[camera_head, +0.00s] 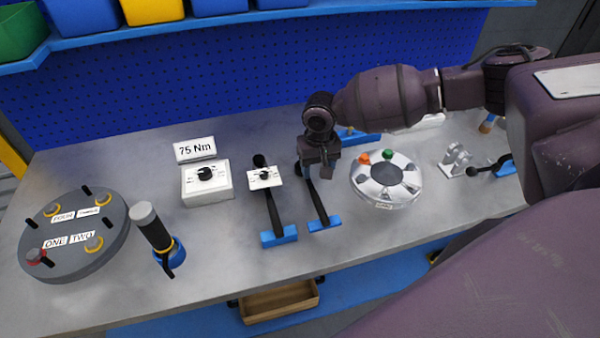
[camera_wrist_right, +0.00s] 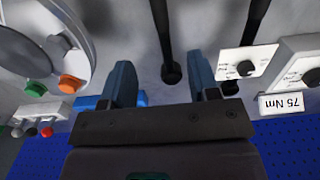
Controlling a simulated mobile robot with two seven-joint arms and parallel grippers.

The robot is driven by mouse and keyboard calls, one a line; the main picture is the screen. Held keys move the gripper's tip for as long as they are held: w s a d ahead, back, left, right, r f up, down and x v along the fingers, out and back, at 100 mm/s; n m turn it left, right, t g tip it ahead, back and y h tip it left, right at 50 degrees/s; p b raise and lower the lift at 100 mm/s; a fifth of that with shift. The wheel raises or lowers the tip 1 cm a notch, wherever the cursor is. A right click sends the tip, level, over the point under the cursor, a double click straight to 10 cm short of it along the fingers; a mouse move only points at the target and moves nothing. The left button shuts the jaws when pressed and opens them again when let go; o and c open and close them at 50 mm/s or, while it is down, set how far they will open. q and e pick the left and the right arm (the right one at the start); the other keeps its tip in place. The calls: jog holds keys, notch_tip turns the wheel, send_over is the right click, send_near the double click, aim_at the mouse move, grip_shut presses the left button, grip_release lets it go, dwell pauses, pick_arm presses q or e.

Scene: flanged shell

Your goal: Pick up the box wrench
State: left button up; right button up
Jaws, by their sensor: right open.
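A black long-handled tool, which I take to be the box wrench (camera_head: 317,203), lies on the grey bench with its near end in a blue holder (camera_head: 324,222). In the right wrist view the wrench (camera_wrist_right: 165,40) ends in a round black head between the two blue-grey fingers. My right gripper (camera_wrist_right: 163,72) is open, over the head end, with nothing held. I cannot tell how high it is. My left gripper is not in view.
A second black tool with a white dial plate (camera_head: 265,178) lies close left of the wrench. A round silver flanged part (camera_head: 371,190) stands close right. A white 75 Nm box (camera_head: 206,184) and a grey disc (camera_head: 65,262) are further left. A blue pegboard (camera_head: 230,70) rises behind.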

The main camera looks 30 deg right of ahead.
jog(key=shift+w+f, duration=0.2)
jog(key=shift+f, duration=0.05)
send_over(315, 194)
notch_tip(315, 194, down, 4)
jog(key=shift+d+f, duration=0.1)
jog(key=shift+d, duration=0.05)
jog(key=shift+f, duration=2.95)
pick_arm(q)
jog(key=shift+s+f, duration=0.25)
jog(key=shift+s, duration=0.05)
pick_arm(e)
jog(key=shift+c, duration=0.3)
jog(key=c, duration=0.7)
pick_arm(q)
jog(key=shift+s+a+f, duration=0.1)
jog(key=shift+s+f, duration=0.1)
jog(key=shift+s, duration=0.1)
pick_arm(e)
grip_shut()
